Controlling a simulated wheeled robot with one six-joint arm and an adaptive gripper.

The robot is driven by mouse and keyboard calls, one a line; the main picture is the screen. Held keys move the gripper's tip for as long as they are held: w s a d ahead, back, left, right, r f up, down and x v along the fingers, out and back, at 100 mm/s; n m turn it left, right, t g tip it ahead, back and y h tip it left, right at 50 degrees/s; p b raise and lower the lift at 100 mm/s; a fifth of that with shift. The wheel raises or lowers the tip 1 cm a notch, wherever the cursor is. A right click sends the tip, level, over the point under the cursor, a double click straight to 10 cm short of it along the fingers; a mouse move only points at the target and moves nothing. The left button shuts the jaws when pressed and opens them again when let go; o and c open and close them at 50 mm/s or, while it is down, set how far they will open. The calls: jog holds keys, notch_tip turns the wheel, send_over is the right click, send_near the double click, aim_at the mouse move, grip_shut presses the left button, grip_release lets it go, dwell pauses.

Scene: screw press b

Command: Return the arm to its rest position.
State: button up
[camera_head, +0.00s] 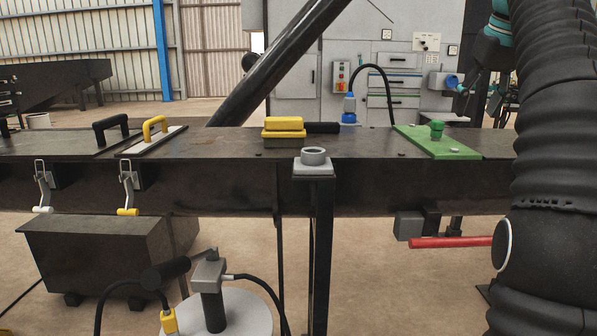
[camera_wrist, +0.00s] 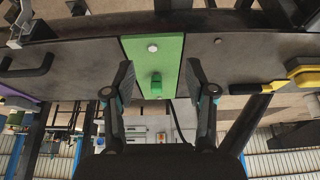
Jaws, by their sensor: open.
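My gripper (camera_wrist: 158,80) shows in the wrist view with its two dark fingers spread wide apart. Nothing is between the fingers. Beyond them lies the green plate (camera_wrist: 172,65) with a small green knob (camera_wrist: 156,86), which appears between the fingertips; I see no contact. In the head view the green plate (camera_head: 456,149) and its upright knob (camera_head: 437,130) are at the right end of the dark bench. My thick dark arm fills the right edge of that view. I cannot make out the gripper's fingers there.
The dark bench (camera_head: 225,145) runs across the view. It carries a yellow box (camera_head: 284,127), a yellow handle (camera_head: 155,127) and a black handle (camera_head: 111,128). A grey post cap (camera_head: 313,162) stands in front. A red bar (camera_head: 450,242) juts below the bench near my arm.

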jog(key=s+a+f, duration=0.8)
jog(key=a+f, duration=0.1)
jog(key=a, duration=0.1)
jog(key=s+a+f, duration=0.2)
jog(key=s+f, duration=0.3)
jog(key=f, duration=0.3)
jog(key=s+a+f, duration=0.2)
jog(key=s+f, duration=0.3)
jog(key=f, duration=0.3)
jog(key=s+a+f+t+p, duration=0.1)
jog(key=s+a+f, duration=0.1)
jog(key=s+f, duration=0.4)
notch_tip(320, 180, down, 3)
jog(key=shift+a+r, duration=0.1)
jog(key=shift+a, duration=0.1)
jog(key=shift+s, duration=0.1)
